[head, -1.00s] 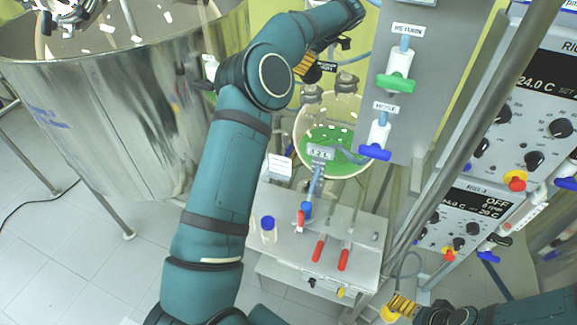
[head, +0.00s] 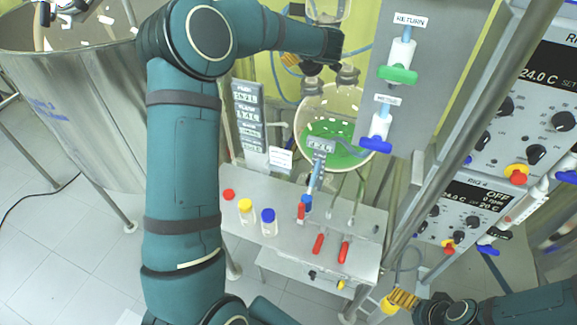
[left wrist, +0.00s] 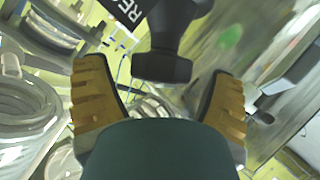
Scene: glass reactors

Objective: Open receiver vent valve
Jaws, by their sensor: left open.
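In the left wrist view a black valve handle (left wrist: 165,60) sits just beyond my open left gripper (left wrist: 160,95), roughly in line with the gap between its orange fingers. It looks apart from both fingers. A dark label (left wrist: 124,10) starting with "RE" is beside it, the rest cut off. In the head view my left gripper (head: 290,64) is high at the back, largely hidden by my own arm, and the handle cannot be made out there. My right gripper (head: 402,299) is low at the right, with orange fingers; its opening is unclear.
A round vessel with green contents (head: 320,132) stands below the left gripper. A grey panel (head: 398,55) carries a green valve (head: 398,74) and a blue valve (head: 376,144). A steel bench (head: 290,240) holds bottles; a large steel tank (head: 90,120) stands left.

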